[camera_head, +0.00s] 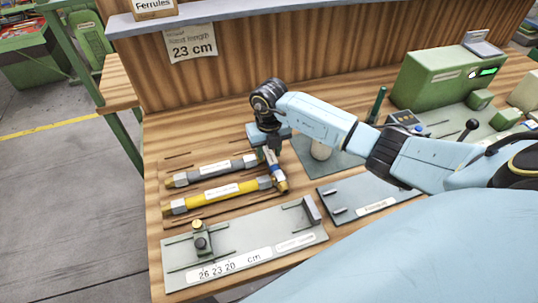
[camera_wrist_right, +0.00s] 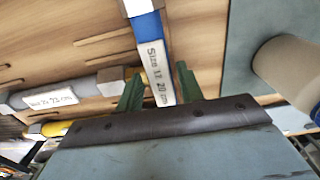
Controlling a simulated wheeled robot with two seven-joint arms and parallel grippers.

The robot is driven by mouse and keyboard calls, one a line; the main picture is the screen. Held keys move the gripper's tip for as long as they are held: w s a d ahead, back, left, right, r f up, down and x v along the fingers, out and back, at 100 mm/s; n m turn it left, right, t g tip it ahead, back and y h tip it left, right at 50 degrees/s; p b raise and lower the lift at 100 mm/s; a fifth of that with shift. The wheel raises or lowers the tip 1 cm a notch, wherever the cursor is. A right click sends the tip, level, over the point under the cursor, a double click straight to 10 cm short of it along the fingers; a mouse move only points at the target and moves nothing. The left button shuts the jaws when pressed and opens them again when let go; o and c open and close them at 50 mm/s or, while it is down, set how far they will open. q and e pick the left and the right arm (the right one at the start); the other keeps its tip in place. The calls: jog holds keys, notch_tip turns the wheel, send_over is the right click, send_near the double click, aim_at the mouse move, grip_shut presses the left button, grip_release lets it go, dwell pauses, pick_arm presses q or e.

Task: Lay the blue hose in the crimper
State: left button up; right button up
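The blue hose (camera_head: 274,170) has metal end fittings and a white label reading "Size 12 20 cm". It lies across the direction of the other hoses, near the right end of the yellow one. In the right wrist view the hose (camera_wrist_right: 154,50) runs between the two green fingers of my right gripper (camera_wrist_right: 160,82); the fingers sit close on both sides of it. In the head view my right gripper (camera_head: 272,148) is partly hidden behind its own arm and the hose. A green machine (camera_head: 435,80) with a lit green indicator, which may be the crimper, stands at the back right. My left gripper is out of view.
A grey hose (camera_head: 210,170) and a yellow hose (camera_head: 222,194) lie left of the gripper. A measuring plate (camera_head: 245,245) marked 26 23 20 cm lies in front. A smaller plate (camera_head: 365,195) and a pale cylinder (camera_head: 321,150) are to the right. A note reads 23 cm.

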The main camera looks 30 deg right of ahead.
jog(key=shift+f, duration=0.45)
jog(key=shift+c, duration=0.3)
jog(key=c, duration=0.7)
grip_shut()
jog(key=shift+r, duration=0.15)
